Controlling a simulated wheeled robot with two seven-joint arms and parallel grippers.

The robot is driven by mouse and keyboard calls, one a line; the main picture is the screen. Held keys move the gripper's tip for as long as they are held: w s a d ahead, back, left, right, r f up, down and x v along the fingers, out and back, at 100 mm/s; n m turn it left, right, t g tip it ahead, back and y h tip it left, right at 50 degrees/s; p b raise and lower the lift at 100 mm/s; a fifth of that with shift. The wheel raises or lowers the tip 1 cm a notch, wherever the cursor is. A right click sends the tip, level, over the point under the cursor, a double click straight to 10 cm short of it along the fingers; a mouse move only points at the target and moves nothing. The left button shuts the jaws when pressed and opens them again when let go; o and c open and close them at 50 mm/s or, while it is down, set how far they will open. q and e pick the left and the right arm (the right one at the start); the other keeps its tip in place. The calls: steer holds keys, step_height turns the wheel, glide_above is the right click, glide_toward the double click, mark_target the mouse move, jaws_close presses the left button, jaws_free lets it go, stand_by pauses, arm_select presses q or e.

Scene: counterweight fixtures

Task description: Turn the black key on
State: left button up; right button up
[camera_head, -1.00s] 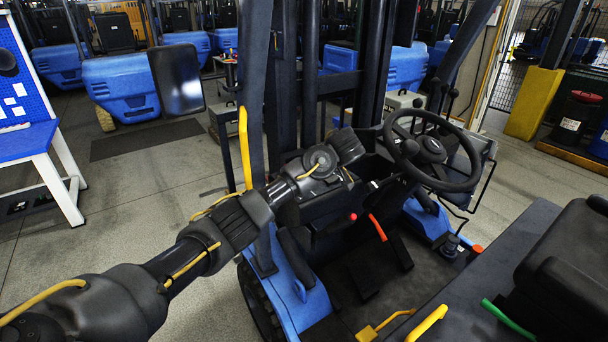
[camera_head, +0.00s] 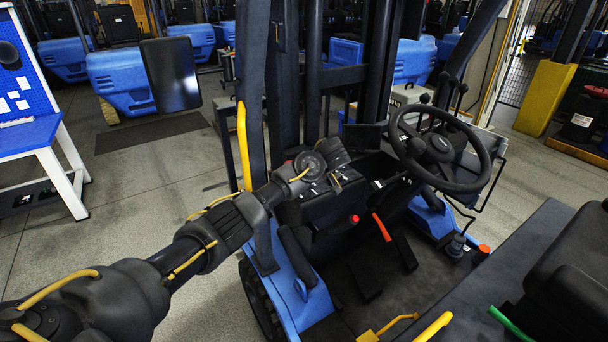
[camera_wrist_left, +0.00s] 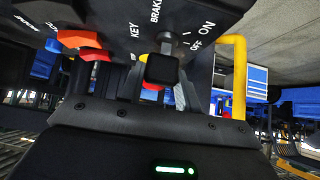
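The black key (camera_wrist_left: 163,69) shows in the left wrist view as a square black head on a grey stem, at a dark panel (camera_wrist_left: 110,22) marked KEY, BRAKE, ON and OFF. Which mark it is turned to is unclear. My left gripper (camera_wrist_left: 163,88) is just below the panel in that view. Its fingers stand apart on either side of the key, with no clear contact visible. In the head view my left arm reaches from the lower left to the forklift's dashboard (camera_head: 368,200); its fingers are hard to make out there. My right gripper is not in view.
A red-orange lever (camera_wrist_left: 80,40) sits left of the key in the wrist view. The steering wheel (camera_head: 440,148) and mast are close to the dashboard. A yellow grab bar (camera_head: 243,145) stands beside my left arm. The seat (camera_head: 570,270) is at right.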

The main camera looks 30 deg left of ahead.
arm_select(q)
steer(key=c, duration=0.4)
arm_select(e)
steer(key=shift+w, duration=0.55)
arm_select(q)
steer(key=m+t+h, duration=0.2)
steer(key=m, duration=0.2)
steer(key=shift+t, duration=0.3)
steer(key=shift+m+t+h, duration=0.7)
steer(key=shift+m+h, duration=1)
steer(key=shift+m, duration=0.7)
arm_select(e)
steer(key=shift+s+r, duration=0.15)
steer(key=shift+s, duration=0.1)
arm_select(q)
steer(key=o, duration=1)
